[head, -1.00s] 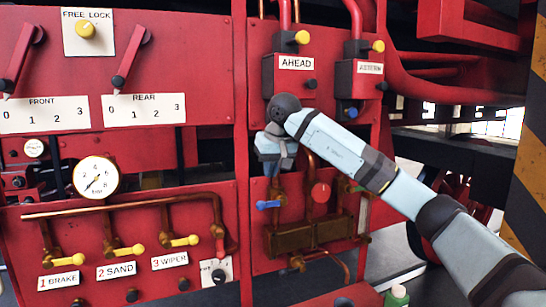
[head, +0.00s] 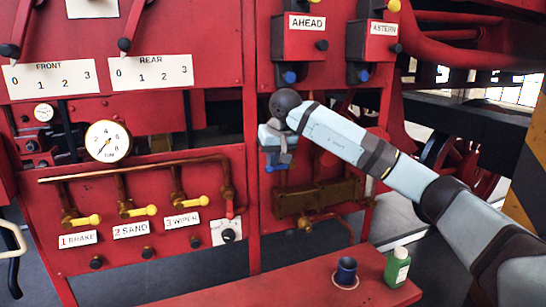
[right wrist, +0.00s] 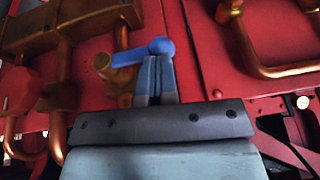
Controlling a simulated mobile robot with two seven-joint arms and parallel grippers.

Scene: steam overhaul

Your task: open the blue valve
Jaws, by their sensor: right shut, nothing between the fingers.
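The blue valve's lever (right wrist: 136,54) shows in the right wrist view, lying roughly level from its brass body to a round blue end. My left gripper is out of view.
Copper pipes and a brass block (head: 315,198) surround the valve. Yellow levers (head: 143,211) and a gauge (head: 108,141) are at left. A red ledge (head: 300,289) below carries a dark blue cup (head: 346,270) and a green bottle (head: 397,268).

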